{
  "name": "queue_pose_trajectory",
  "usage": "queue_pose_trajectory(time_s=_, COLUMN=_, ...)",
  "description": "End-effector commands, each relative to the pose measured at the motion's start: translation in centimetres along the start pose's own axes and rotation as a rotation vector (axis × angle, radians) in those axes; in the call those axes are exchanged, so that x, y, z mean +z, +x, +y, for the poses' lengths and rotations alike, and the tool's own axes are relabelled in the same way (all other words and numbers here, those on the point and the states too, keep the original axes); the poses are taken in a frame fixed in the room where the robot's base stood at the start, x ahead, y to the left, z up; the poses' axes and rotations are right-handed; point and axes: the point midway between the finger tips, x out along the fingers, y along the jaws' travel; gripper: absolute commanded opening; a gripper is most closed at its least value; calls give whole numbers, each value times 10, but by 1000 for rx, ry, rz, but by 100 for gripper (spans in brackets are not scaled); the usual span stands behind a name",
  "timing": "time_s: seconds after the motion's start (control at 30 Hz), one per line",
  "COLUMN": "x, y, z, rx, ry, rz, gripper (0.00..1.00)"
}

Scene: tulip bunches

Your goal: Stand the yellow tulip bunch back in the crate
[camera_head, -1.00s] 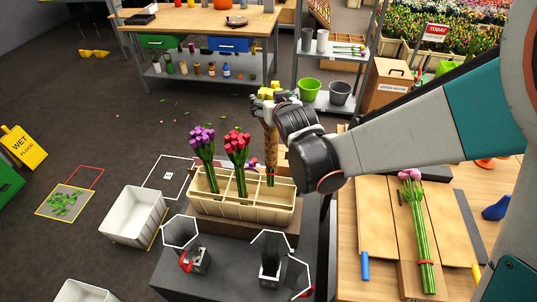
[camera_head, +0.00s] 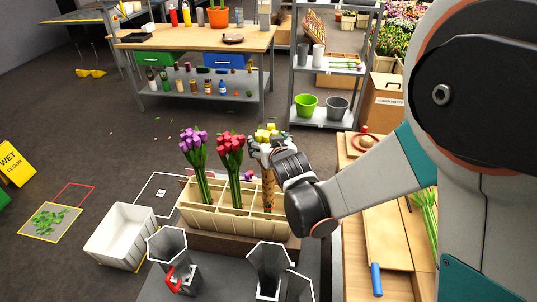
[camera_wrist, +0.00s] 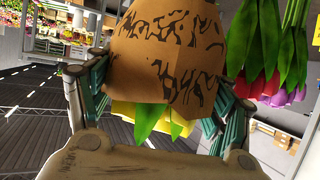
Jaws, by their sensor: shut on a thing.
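The yellow tulip bunch (camera_head: 268,168) is upright, its stems wrapped in brown patterned paper. My gripper (camera_head: 272,150) is shut on it, just below the yellow blooms. The paper wrap (camera_wrist: 170,60) fills the middle of the wrist view, with yellow petals below it, between my fingers. The cream crate (camera_head: 225,222) stands on a dark stand. The bunch's lower end is down in the crate's right compartment; whether it touches the bottom is hidden. A purple bunch (camera_head: 195,150) and a red bunch (camera_head: 231,150) stand upright in the other compartments to the left.
Dark hexagonal vases (camera_head: 168,245) stand in front of the crate. A white bin (camera_head: 122,235) is at its left. A wooden bench (camera_head: 390,240) at right bears green stems (camera_head: 425,212), partly hidden by my arm. Green (camera_head: 305,105) and grey (camera_head: 337,108) buckets stand behind.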

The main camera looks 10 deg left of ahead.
Motion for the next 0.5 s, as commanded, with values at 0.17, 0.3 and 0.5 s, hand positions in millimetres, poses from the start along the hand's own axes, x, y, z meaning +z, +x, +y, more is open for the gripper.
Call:
queue_pose_trajectory(time_s=0.17, x=28, y=12, z=0, rx=0, ry=0, rz=0, gripper=36)
queue_pose_trajectory(time_s=0.3, x=30, y=13, z=0, rx=0, ry=0, rz=1, gripper=36)
queue_pose_trajectory(time_s=0.5, x=30, y=13, z=0, rx=0, ry=0, rz=1, gripper=36)
